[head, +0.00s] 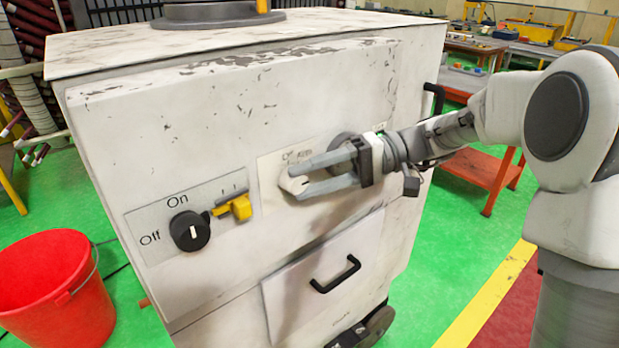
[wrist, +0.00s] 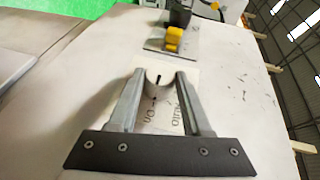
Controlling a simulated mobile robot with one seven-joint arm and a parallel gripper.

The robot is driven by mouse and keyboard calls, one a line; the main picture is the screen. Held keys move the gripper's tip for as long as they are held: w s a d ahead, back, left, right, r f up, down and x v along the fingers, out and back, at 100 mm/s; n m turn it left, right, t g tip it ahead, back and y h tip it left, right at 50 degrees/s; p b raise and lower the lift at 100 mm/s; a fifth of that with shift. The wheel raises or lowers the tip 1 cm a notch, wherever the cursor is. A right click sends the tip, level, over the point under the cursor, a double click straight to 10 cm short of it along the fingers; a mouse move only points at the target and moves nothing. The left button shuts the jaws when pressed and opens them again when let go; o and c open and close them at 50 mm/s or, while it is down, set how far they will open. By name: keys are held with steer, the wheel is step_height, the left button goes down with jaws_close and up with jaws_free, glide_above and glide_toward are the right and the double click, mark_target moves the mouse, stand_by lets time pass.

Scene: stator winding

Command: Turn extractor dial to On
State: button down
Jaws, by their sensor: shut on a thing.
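A white round dial (head: 294,185) sits on a pale panel on the front of the white cabinet (head: 205,120). My gripper (head: 297,183) reaches it from the right, its two grey fingers closed on the dial's sides. In the wrist view the dial (wrist: 158,80) shows between the fingertips (wrist: 159,77), with a dark pointer mark on it. Printed words beside it include "Auto" and, partly seen, "On". The fingers cover part of the dial and its labels in the head view, so I cannot tell which label it points at.
Left of the dial, a black Off/On knob (head: 189,231) and a yellow-handled switch (head: 236,207) stick out from another plate. A drawer handle (head: 335,274) is below. A red bucket (head: 56,287) stands on the floor at left. An orange table (head: 483,168) stands behind at right.

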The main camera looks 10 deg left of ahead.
steer(key=shift+c, duration=1.7)
jaws_free()
steer(key=p+v, duration=0.1)
steer(key=v, duration=1.6)
steer(key=shift+d+p, duration=0.2)
steer(key=shift+p, duration=0.1)
steer(key=s+a+m+t+h, duration=0.2)
steer(key=s+a+h, duration=0.1)
steer(key=s, duration=0.3)
steer(key=s+d+f+m+t+h, duration=0.2)
steer(key=s+d+t+h, duration=0.3)
steer(key=s, duration=0.3)
steer(key=s+d+f+m+t+h, duration=0.2)
steer(key=s+d+f+t+h, duration=0.2)
steer(key=s, duration=0.5)
steer(key=shift+d+f+t+h, duration=0.35)
steer(key=shift+d+t+h, duration=0.4)
steer(key=shift+t+h, duration=0.2)
